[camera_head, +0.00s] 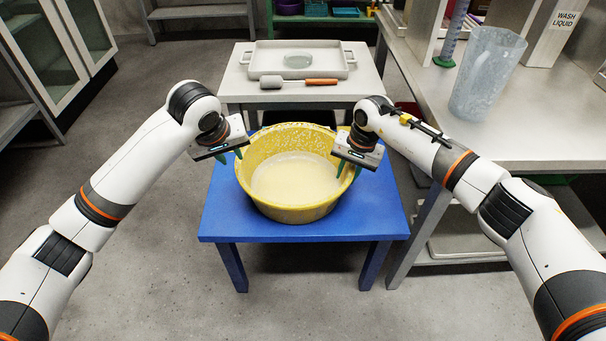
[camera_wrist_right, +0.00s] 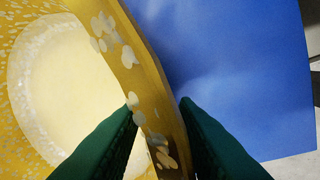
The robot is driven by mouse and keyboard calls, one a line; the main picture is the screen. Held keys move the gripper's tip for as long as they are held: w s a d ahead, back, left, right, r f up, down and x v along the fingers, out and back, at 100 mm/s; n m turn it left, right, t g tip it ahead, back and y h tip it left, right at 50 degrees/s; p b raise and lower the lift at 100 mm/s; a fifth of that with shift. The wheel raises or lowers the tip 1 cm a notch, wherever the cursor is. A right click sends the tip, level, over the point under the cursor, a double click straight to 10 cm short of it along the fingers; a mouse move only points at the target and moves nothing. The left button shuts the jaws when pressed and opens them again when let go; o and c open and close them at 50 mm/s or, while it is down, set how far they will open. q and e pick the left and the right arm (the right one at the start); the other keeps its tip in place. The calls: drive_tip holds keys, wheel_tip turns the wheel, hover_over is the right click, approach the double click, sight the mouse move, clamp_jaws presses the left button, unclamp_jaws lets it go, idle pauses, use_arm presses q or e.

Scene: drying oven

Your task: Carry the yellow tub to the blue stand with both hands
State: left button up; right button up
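The yellow tub (camera_head: 291,214), round with a pale inside and white flecks, stands upright on the blue stand (camera_head: 222,219). My left gripper (camera_head: 230,156) is at the tub's left rim with its green fingers apart. My right gripper (camera_head: 349,168) is at the right rim. In the right wrist view the tub's wall (camera_wrist_right: 152,75) passes between the fingers of this gripper (camera_wrist_right: 158,105), one inside and one outside. A gap shows beside the inner finger, so it looks open. The left fingertips' contact with the rim cannot be made out.
A pale table (camera_head: 233,88) behind the stand holds a tray (camera_head: 262,62) with a clear dish and an orange-handled tool (camera_head: 320,82). A bench on the right (camera_head: 540,140) carries a translucent jug (camera_head: 486,75). Bare floor (camera_head: 150,240) lies to the left and front.

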wheel_tip(320, 180, up, 12)
drive_tip(key=d, duration=0.2)
drive_tip(key=shift+s+f, duration=0.2)
drive_tip(key=shift+s, duration=0.15)
